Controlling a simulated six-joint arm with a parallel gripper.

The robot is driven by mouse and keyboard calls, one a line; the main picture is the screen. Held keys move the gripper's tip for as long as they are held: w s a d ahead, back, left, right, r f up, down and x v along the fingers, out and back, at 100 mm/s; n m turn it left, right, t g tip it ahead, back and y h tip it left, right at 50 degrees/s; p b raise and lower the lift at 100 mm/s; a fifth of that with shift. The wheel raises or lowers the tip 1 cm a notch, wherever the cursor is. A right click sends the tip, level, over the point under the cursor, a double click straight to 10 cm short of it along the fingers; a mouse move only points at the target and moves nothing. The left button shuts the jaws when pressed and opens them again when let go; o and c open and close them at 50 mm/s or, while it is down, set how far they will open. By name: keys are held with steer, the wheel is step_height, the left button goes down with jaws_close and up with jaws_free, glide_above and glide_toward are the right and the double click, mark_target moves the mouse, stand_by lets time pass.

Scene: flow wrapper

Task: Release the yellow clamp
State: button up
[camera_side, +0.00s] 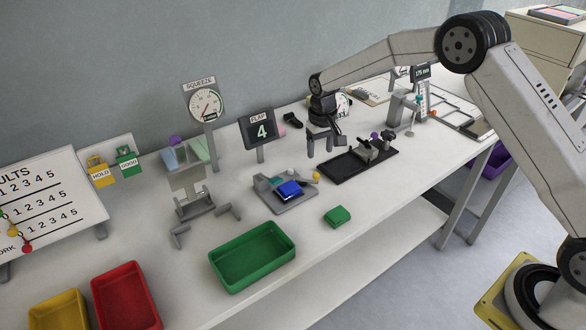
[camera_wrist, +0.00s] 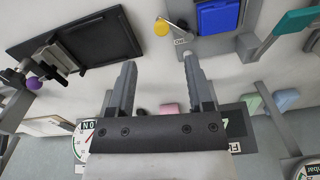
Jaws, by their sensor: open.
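The yellow clamp appears as a small yellow knob (camera_side: 316,176) at the back right corner of a grey fixture (camera_side: 300,203). In the wrist view the yellow knob (camera_wrist: 161,27) sits on a short arm beside a label that seems to read ON. A blue block (camera_side: 289,189) lies on the fixture; it also shows in the wrist view (camera_wrist: 217,17). My gripper (camera_side: 325,150) is open and empty, above the table behind the knob and apart from it. In the wrist view the knob lies beyond the open fingertips (camera_wrist: 160,62).
A black plate fixture (camera_side: 345,168) with a purple knob stands right of the clamp. The FLAP display (camera_side: 258,130) and SQUEEZE gauge (camera_side: 206,104) stand behind on posts. A green block (camera_side: 338,216) and green tray (camera_side: 225,279) are in front. Bare table separates them.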

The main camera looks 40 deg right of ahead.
mark_target(316, 174)
steer(key=shift+w+f, duration=0.3)
steer(key=shift+w, duration=0.15)
steer(key=shift+f, duration=3.85)
jaws_close()
